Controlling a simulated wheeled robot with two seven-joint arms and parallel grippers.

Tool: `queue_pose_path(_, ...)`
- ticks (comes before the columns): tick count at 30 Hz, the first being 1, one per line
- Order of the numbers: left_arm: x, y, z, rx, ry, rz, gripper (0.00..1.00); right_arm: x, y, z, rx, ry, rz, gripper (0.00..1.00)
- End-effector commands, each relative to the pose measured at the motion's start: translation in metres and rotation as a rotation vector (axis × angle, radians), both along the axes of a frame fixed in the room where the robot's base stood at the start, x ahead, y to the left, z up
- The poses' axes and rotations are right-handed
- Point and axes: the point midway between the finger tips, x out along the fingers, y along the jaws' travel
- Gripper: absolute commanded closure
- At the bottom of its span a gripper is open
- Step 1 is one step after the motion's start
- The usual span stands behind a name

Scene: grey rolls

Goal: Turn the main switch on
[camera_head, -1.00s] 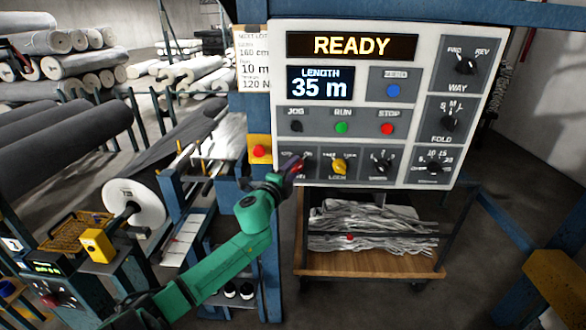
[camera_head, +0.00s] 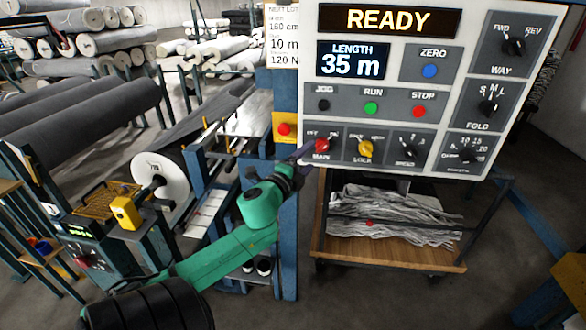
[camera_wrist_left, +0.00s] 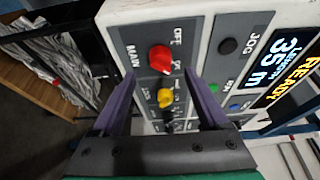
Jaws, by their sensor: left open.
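The main switch is a red knob (camera_head: 322,146) at the left of the bottom row on the white control panel (camera_head: 309,100). The knob also shows clearly in the left wrist view (camera_wrist_left: 159,58), beside its OFF and ON marks. I cannot tell for sure which mark it points to. My left gripper (camera_head: 301,160) is just left of and below the knob in the head view. In the left wrist view its two purple fingers (camera_wrist_left: 158,84) are open and apart, with nothing held. The knob shows beyond the gap between them. My right gripper is not in view.
The yellow lock knob (camera_head: 365,148) sits close to the right of the main switch. A red button on a yellow box (camera_head: 284,130) is at the left. A trolley (camera_head: 390,250) with grey strips stands under the panel. The displays read READY and 35 m.

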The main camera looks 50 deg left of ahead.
Motion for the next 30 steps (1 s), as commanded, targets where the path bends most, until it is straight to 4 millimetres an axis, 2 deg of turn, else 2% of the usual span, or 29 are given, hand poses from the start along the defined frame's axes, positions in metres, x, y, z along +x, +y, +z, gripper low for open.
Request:
queue_pose_path(1,-0.013,-0.004,-0.006,-0.004,0.004,0.0,0.22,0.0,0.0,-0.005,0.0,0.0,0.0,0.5)
queue_pose_path(6,-0.053,-0.013,-0.004,-0.002,0.004,0.002,0.22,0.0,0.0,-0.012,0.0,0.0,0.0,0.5)
queue_pose_path(10,-0.073,-0.019,-0.003,-0.004,0.002,0.001,0.22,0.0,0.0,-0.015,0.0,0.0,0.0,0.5)
queue_pose_path(14,-0.079,-0.02,-0.001,0.0,0.001,0.001,0.22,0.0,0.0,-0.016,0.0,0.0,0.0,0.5)
queue_pose_path(30,-0.078,-0.018,-0.004,-0.008,0.006,0.005,0.22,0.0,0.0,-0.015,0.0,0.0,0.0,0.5)
